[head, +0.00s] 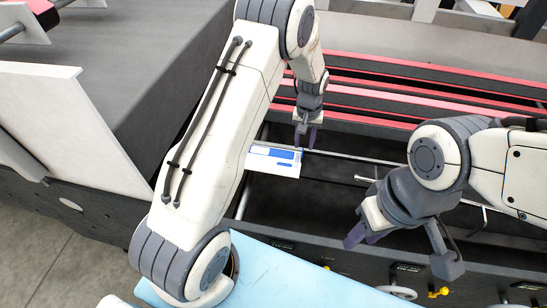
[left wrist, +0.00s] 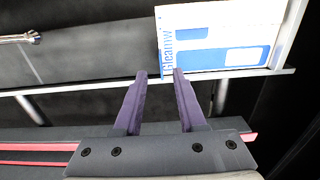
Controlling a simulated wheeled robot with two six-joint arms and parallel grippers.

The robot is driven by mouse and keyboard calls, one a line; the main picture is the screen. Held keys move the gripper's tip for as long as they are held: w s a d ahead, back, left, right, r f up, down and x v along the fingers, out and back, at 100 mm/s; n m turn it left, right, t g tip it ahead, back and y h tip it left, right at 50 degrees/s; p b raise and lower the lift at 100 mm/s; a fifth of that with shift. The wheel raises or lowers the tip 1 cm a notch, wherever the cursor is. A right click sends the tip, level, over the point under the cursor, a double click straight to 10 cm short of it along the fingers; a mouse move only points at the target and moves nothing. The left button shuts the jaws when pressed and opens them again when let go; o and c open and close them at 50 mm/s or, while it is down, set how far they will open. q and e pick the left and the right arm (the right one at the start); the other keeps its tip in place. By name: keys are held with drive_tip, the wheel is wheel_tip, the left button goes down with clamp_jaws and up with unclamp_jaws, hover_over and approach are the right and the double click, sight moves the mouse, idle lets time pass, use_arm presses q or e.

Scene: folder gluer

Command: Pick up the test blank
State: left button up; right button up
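The test blank (head: 270,168) is a flat white piece with blue panels, lying on the dark machine bed just left of my left gripper (head: 307,137) in the head view. In the left wrist view the blank (left wrist: 273,32) shows blue "Gleamw" lettering along its left edge. There the purple fingers of my left gripper (left wrist: 159,73) are apart with nothing clearly held between them. The right fingertip overlaps the blank's near left corner; I cannot tell whether it touches. My right gripper (head: 402,252) is open and empty over the machine's near side.
Red-edged bars (head: 400,88) run across the machine behind the left gripper. A thin metal rail (left wrist: 75,88) runs along the blank's near edge. A light blue surface (head: 290,275) lies at the front, and a white upright panel (head: 65,125) stands at the left.

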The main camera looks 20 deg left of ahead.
sight(290, 158)
use_arm(q)
wheel_tip(290, 158, down, 4)
drive_tip(key=shift+s+f+p, duration=0.1)
drive_tip(key=shift+s+p, duration=0.05)
drive_tip(key=shift+p, duration=1)
drive_tip(key=shift+f, duration=0.3)
clamp_jaws()
